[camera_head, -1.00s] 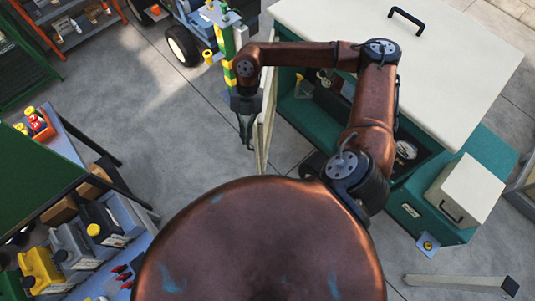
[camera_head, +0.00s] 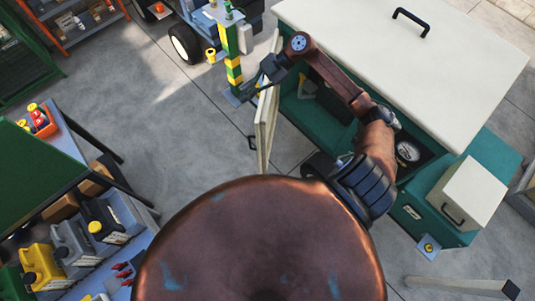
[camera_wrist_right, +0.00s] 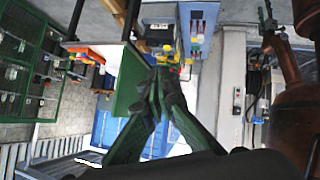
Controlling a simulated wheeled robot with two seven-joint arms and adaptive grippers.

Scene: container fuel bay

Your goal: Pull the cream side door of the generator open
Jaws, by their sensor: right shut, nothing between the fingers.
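The cream side door (camera_head: 266,122) of the generator (camera_head: 400,75) stands swung out from the teal body, seen nearly edge-on in the head view. Its dark handle (camera_head: 251,142) is on the outer face, toward the left. The teal interior shows behind the door. My right gripper (camera_head: 242,92) is shut and empty near the door's upper part, apart from the handle. Its closed fingers also show in the right wrist view (camera_wrist_right: 160,90), pointing away from the door. My left gripper is not in view.
A yellow and green post (camera_head: 232,55) stands close beyond my right gripper, with a wheeled vehicle (camera_head: 190,40) behind it. A green-topped bench (camera_head: 35,160) with jerrycans (camera_head: 70,245) below is at left. The floor between bench and door is clear.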

